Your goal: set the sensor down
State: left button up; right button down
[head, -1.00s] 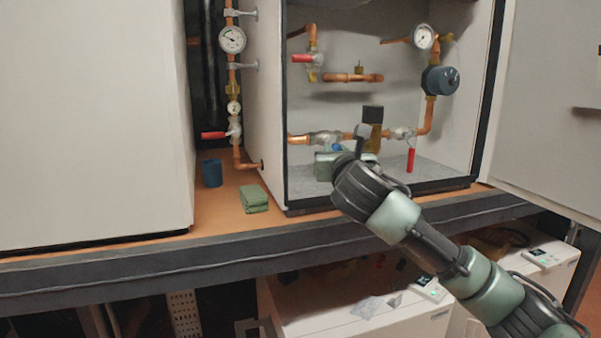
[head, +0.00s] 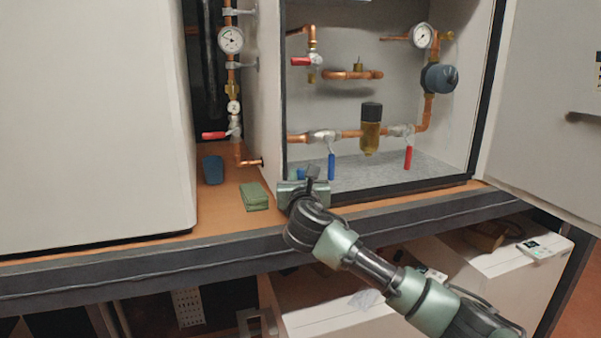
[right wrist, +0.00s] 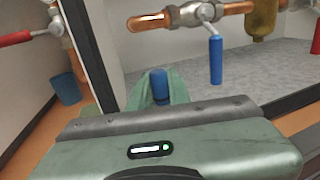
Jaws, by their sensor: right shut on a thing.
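My right gripper (head: 298,183) is near the front left edge of the open cabinet, seen mostly from behind. In the right wrist view my right gripper (right wrist: 161,90) is shut on the sensor (right wrist: 160,80), a small blue cylinder whose upper part shows between the green fingers. A bit of the sensor's blue also shows in the head view (head: 301,174). Its lower end is hidden by the fingers and gripper body, so I cannot tell whether it touches the cabinet floor (head: 395,172). My left gripper is not in view.
A blue-handled valve (head: 331,166) and a red-handled valve (head: 408,157) hang from the copper pipe above the grey floor. A brass filter (head: 370,137) hangs between them. The cabinet floor's right part is clear.

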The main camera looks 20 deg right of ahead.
jog(key=shift+f, duration=0.15)
jog(key=c, duration=1.6)
grip_release()
jog(key=b+v, duration=0.3)
jog(key=v, duration=0.9)
jog(key=shift+r+b, duration=0.25)
jog(key=shift+b, duration=0.15)
